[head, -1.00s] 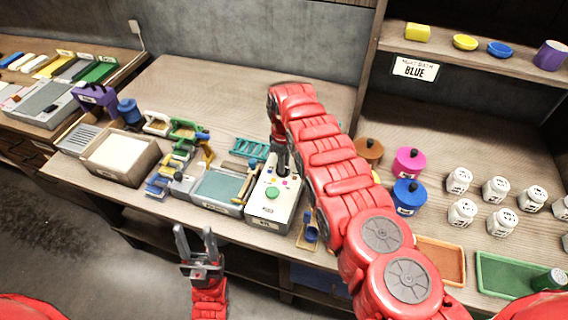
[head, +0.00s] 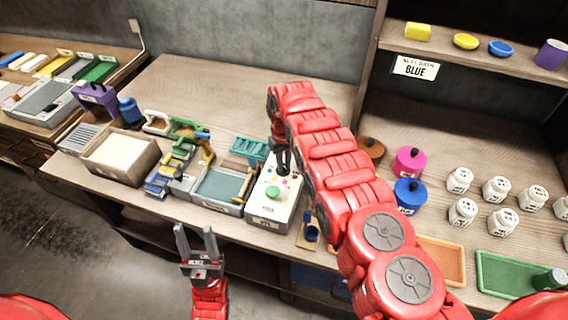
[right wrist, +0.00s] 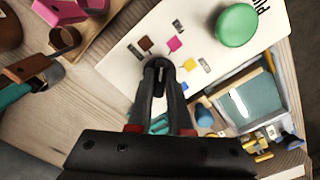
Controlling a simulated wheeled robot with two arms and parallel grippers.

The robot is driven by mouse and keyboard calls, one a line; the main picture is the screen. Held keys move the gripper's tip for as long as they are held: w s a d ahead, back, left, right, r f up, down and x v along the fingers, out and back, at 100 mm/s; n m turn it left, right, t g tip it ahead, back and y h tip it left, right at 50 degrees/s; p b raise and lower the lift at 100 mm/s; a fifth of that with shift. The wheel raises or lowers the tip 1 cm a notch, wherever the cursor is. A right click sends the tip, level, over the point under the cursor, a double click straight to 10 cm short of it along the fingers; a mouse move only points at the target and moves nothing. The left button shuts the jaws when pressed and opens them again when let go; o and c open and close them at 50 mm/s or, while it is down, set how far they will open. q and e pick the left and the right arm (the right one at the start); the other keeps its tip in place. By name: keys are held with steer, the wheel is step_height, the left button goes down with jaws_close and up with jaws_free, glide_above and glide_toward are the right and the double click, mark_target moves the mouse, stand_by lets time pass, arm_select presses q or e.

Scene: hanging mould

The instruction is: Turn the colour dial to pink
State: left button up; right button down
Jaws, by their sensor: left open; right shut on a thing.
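A pale box (head: 262,212) with a green button (head: 273,193) stands at the front of the bench in the head view. Its colour dial (right wrist: 158,64) is small and dark, mostly hidden between my right gripper's fingertips. My right gripper (right wrist: 159,72) points down and is shut on the dial; it also shows in the head view (head: 284,172). I cannot tell where the dial points. My left gripper (head: 196,240) is open and empty before the bench.
A grey tray (head: 218,203) adjoins the box on its left, with a cardboard-coloured bin (head: 100,168) further left. A pink pot (head: 409,162), a blue pot (head: 409,195) and several white jars stand on the right. The bench behind the box is fairly clear.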

steer(key=m+b, duration=0.1)
steer(key=m, duration=0.1)
steer(key=shift+f+m, duration=0.1)
steer(key=shift+m, duration=0.2)
steer(key=shift+m+b, duration=0.35)
steer(key=shift+m, duration=0.25)
steer(key=c, duration=0.8)
jaws_free()
steer(key=shift+c, duration=0.2)
steer(key=shift+r, duration=0.25)
